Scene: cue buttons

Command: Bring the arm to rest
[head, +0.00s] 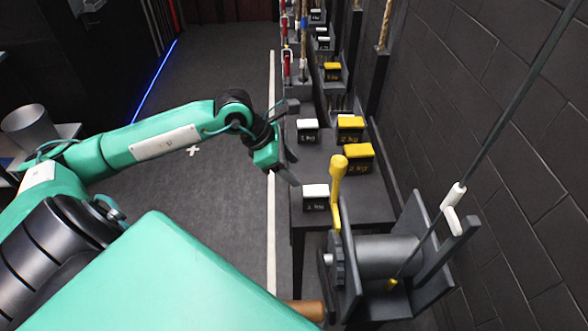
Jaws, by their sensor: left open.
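My left arm reaches in from the left. Its gripper (289,166) is open and empty, held in the air above the floor. It is just left of the dark bench that carries weights. The fingers point to the right and are near the bench's left edge, apart from the weights as far as I can see. My right gripper is not in view.
White-topped weights (315,197) and yellow-topped weights (357,158) stand on the bench. A winch with a yellow crank handle (337,178) and a grey drum (390,256) stands at the right, by a dark brick wall (500,150).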

